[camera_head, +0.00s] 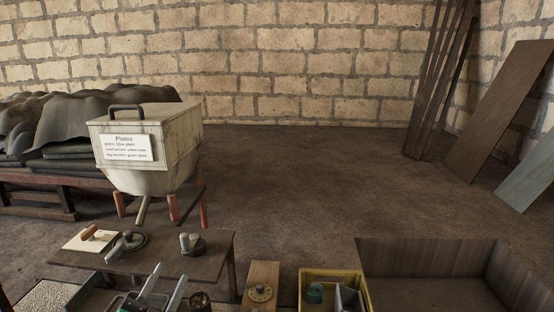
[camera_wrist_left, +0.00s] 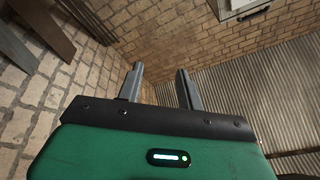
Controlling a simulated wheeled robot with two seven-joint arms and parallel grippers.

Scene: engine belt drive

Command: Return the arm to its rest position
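My left gripper (camera_head: 171,271) shows at the bottom left of the head view as two pale grey fingers, spread apart with nothing between them. They show in front of the near edge of the dark workbench (camera_head: 204,265). In the left wrist view the two fingers of my left gripper (camera_wrist_left: 160,69) are also apart and empty, with brick wall and corrugated surface beyond them. The gripper touches nothing that I can see. My right gripper is in neither view.
A pale hopper box (camera_head: 180,135) with a label stands behind the bench. A grey knob part (camera_head: 191,243) sits on the bench. A wooden block (camera_head: 262,285), a yellow crate (camera_head: 331,273) and a large open bin (camera_head: 425,240) are along the front.

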